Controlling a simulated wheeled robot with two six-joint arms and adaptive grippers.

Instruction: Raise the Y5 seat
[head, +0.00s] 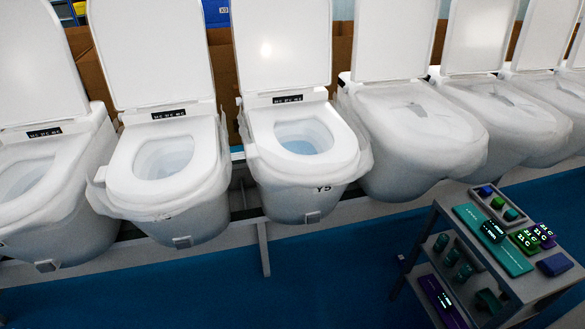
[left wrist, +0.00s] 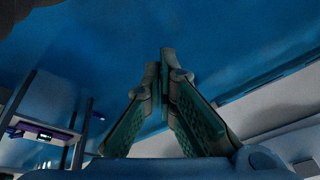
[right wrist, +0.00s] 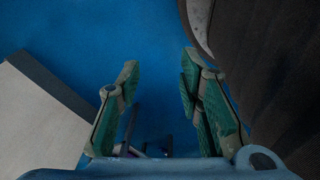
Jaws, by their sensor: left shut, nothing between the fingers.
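The Y5 toilet (head: 310,185) stands in the middle of the row in the head view, with the Y5 mark on its front. Its lid (head: 282,45) is up. Its seat ring (head: 343,150) lies flat on the bowl. Neither gripper shows in the head view. In the left wrist view my left gripper (left wrist: 165,55) is shut, its fingertips together over the blue floor, with nothing between them. In the right wrist view my right gripper (right wrist: 157,75) is open and empty over the blue floor. No toilet can be made out clearly in either wrist view.
Toilets stand close on both sides, one with its lid up at left (head: 165,165) and a wrapped one at right (head: 415,130). A grey cart (head: 440,205) with meters and small parts stands at front right. The blue floor (head: 190,285) in front is clear.

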